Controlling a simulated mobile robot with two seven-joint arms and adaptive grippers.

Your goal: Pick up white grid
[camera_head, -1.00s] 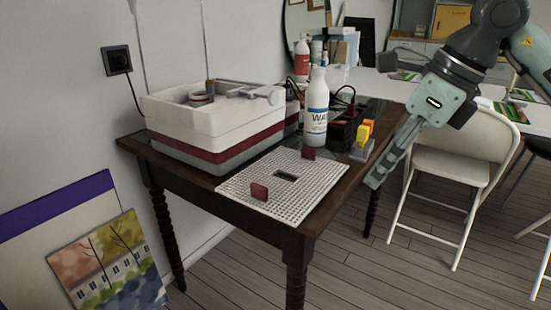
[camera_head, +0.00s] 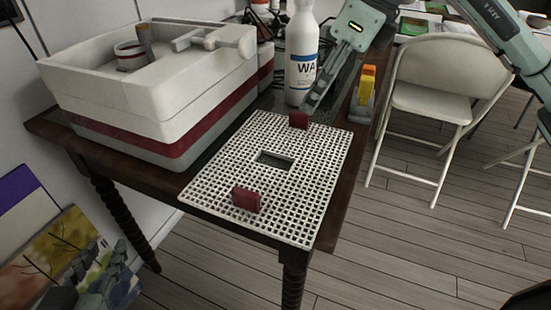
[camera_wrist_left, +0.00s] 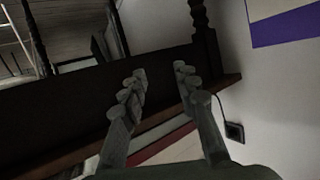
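The white grid (camera_head: 295,185) lies flat on the dark wooden table, with a rectangular slot in its middle. Two dark red blocks stand up from it, one near its front edge (camera_head: 246,199) and one at its far edge (camera_head: 298,119). My right gripper (camera_head: 309,106) points down close to the far red block; I cannot tell if it touches it or how far its fingers are apart. My left gripper (camera_head: 115,250) is low at the left, below the table top. In the left wrist view its fingers (camera_wrist_left: 159,72) are apart with nothing between them.
A white basin with a red stripe (camera_head: 160,95) stands left of the grid. A white bottle (camera_head: 301,60) and a yellow-orange item (camera_head: 366,88) stand behind it. A folding chair (camera_head: 430,90) is at the right.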

